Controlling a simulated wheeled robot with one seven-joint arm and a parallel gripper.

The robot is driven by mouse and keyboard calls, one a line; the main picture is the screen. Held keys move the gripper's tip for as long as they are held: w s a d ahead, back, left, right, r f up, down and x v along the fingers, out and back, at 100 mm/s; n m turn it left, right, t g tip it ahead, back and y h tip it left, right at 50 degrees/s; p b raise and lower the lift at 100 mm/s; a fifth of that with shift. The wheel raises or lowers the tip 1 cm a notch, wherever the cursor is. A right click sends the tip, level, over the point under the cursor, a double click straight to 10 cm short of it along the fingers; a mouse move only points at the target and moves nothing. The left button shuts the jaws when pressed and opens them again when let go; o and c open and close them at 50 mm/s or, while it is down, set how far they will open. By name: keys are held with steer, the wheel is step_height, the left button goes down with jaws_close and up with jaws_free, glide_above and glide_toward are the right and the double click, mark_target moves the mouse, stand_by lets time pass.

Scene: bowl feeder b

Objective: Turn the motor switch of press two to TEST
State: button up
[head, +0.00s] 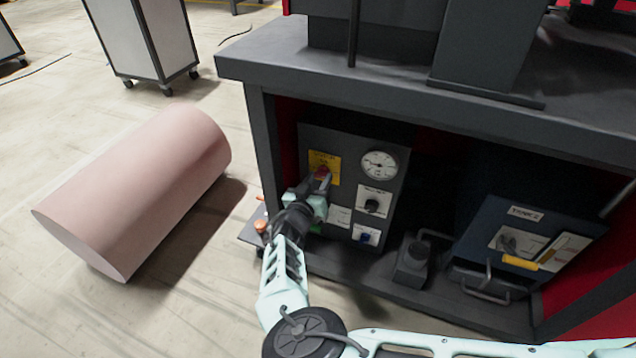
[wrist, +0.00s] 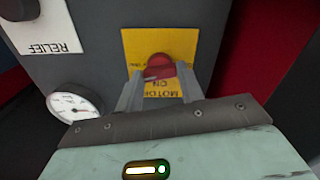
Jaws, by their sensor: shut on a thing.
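The red motor switch (head: 323,171) sits on a yellow plate (head: 331,160) at the upper left of the dark control panel (head: 340,139). In the wrist view, the red switch (wrist: 160,64) is a rounded knob on the yellow plate (wrist: 186,42), whose upside-down print includes "MOTOR" and "ON". My gripper (head: 318,184) reaches up to the panel from the lower left. In the wrist view, its two fingers (wrist: 160,84) are shut on the switch, one on each side. The fingers hide part of the plate, and I cannot read a TEST mark.
A round gauge (head: 379,165) and a black knob on the RELIEF plate (head: 375,200) are right of the switch. A blue box (head: 520,240) stands further right in the cabinet. The bench top (head: 290,65) overhangs the panel. A pink cylinder (head: 140,190) lies on the floor left.

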steer(key=shift+f+m+b, duration=0.15)
steer(key=shift+m+b, duration=0.4)
steer(key=shift+m, duration=0.65)
steer(key=o, duration=1)
